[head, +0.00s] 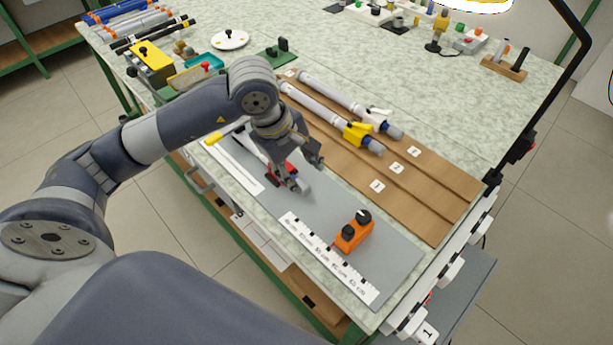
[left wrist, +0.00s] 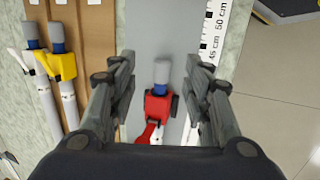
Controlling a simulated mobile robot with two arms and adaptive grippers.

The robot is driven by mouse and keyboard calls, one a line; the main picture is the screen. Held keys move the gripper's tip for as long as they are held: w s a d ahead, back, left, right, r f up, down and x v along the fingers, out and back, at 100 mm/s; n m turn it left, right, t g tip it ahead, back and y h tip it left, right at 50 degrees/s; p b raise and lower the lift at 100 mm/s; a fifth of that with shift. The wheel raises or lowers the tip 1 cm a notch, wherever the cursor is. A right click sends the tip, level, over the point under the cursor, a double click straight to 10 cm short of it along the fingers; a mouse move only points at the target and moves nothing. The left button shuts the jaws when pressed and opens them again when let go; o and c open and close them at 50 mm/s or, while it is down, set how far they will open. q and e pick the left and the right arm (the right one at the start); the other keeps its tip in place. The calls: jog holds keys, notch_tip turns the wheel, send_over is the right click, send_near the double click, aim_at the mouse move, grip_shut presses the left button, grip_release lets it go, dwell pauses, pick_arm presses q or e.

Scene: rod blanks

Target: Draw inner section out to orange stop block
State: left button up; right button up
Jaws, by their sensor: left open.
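The telescopic rod lies on the grey board (head: 390,262), its white outer tube partly hidden by my left arm. Its red clamp (head: 290,170) has a red lever and also shows in the left wrist view (left wrist: 157,106). A short grey inner section (left wrist: 162,72) with a blue band sticks out of the clamp. My left gripper (head: 303,172) is open above the clamp end; in the left wrist view its fingers (left wrist: 168,80) stand on either side of the inner section, apart from it. The orange stop block (head: 352,234) with black knobs stands further along the board. My right gripper is not in view.
A white printed scale (head: 328,258) runs along the board's front edge. Two more rods, with a yellow clamp (head: 357,134) and a white clamp (head: 376,115), lie on the brown wooden boards (head: 420,185) behind. The board between rod and stop block is clear.

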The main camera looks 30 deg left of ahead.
aim_at(302, 185)
pick_arm(q)
jog(key=shift+y, duration=0.5)
jog(key=x, duration=0.3)
jog(key=a+x, duration=0.1)
jog(key=x, duration=0.3)
jog(key=a+p+x, duration=0.1)
jog(key=x, duration=0.2)
jog(key=shift+w+a+f, duration=0.2)
jog(key=shift+w+a, duration=0.05)
jog(key=shift+w, duration=0.1)
grip_shut()
